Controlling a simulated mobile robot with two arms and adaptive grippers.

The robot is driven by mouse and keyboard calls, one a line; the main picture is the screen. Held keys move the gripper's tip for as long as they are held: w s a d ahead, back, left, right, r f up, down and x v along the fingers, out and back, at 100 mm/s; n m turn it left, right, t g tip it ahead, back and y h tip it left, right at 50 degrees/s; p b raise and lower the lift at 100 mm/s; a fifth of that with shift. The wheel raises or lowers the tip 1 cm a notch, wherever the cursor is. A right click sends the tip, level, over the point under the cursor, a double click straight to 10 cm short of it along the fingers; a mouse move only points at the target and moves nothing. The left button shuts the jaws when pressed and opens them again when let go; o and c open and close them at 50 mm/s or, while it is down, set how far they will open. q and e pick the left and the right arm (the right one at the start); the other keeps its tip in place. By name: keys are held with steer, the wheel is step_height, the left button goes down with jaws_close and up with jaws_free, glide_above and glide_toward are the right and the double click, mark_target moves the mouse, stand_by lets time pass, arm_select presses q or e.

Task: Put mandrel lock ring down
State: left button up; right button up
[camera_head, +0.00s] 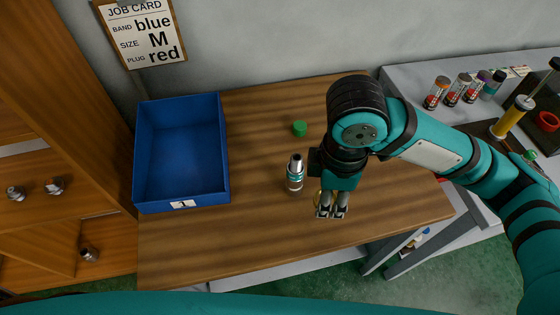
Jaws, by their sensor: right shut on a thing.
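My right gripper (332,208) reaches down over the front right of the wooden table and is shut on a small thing. I take this to be the mandrel lock ring (318,198); only a thin brass-coloured edge shows beside the fingers, and the rest is hidden. A silver metal piece with a teal band (294,173) stands upright on the table just left of the gripper, apart from it. I cannot tell whether the held thing touches the table. My left gripper is out of view.
A blue bin (181,150) labelled 1 is at the table's left. A green plug (299,128) sits behind the metal piece. Several small canisters (460,87) and a yellow-handled tool (512,116) stand on the grey bench at right. The wooden table's (250,235) front left is clear.

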steer(key=w+a+p, duration=0.2)
steer(key=w, duration=0.5)
steer(key=p, duration=0.1)
glide_above(299, 157)
steer(key=shift+s+f, duration=0.25)
steer(key=shift+f, duration=0.4)
steer(key=shift+w+f, duration=0.1)
steer(key=shift+w, duration=0.15)
steer(key=shift+f+p, duration=0.35)
step_height(299, 157, down, 2)
steer(key=shift+f+p, duration=0.1)
steer(key=shift+p, duration=0.4)
steer(key=shift+f, duration=0.3)
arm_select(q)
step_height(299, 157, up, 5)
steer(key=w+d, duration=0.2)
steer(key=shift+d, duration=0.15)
arm_select(e)
steer(key=shift+f, duration=0.65)
